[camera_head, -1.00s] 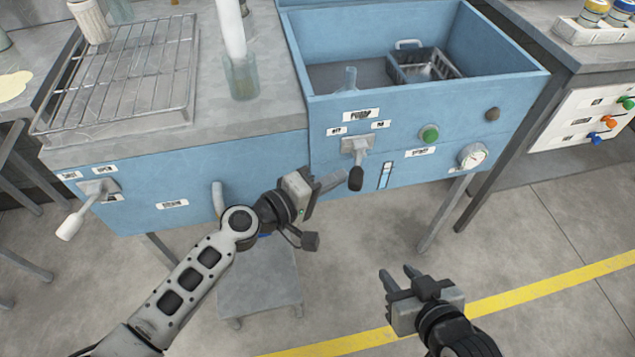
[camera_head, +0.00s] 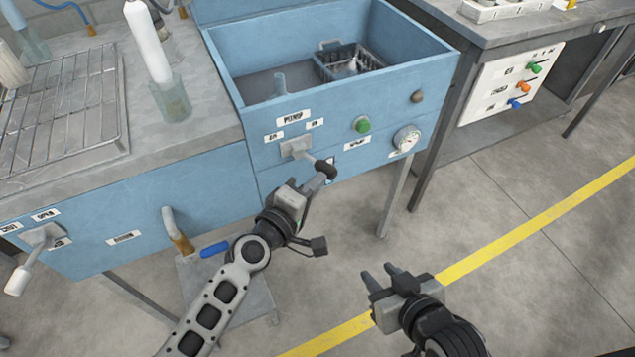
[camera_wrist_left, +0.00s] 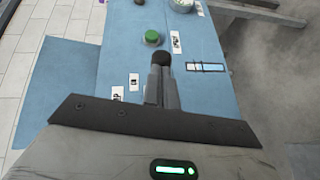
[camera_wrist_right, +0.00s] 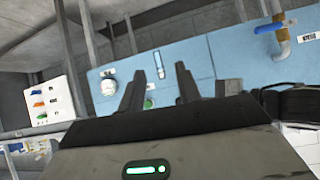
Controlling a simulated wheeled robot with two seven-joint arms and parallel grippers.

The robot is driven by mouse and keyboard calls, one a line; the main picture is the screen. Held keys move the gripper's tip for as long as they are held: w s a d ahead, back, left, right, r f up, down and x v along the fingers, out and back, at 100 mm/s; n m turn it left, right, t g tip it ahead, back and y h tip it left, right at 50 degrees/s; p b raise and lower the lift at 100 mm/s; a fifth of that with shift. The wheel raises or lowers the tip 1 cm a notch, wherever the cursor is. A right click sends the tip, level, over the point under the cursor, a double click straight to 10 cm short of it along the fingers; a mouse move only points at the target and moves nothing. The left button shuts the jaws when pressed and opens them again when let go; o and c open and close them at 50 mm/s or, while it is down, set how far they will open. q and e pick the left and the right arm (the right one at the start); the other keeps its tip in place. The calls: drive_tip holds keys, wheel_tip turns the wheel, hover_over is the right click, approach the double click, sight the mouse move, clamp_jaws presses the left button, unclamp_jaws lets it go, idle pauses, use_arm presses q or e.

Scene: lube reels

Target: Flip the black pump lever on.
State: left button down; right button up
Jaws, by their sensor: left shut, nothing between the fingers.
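The pump lever (camera_head: 310,157) has a grey mount on the blue cabinet front, below the pump label, and a black knob (camera_head: 325,168). It slants down to the right, towards the side of the right-hand small label (camera_head: 315,124). My left gripper (camera_head: 318,183) is shut and empty, with its fingertips just beneath the lever by the knob. In the left wrist view the knob (camera_wrist_left: 175,42) shows just beyond the fingertips; contact is hard to tell. My right gripper (camera_head: 378,271) is open and empty, low in front of the cabinet.
A green button (camera_head: 362,125) and a gauge (camera_head: 406,138) sit right of the lever. A white-handled lever (camera_head: 30,260) is at the far left. A pipe with a blue handle (camera_head: 214,249) hangs left of my left gripper. The floor at right is clear.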

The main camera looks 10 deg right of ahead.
use_arm(q)
drive_tip(key=shift+s+a, duration=0.1)
drive_tip(key=s+a+r+p, duration=0.2)
drive_tip(key=s+a, duration=0.1)
drive_tip(key=s, duration=0.9)
drive_tip(key=shift+s+a, duration=0.15)
drive_tip(key=shift+a, duration=0.05)
use_arm(e)
drive_tip(key=shift+s+r, duration=0.4)
drive_tip(key=shift+r, duration=0.05)
use_arm(q)
drive_tip(key=shift+r, duration=0.1)
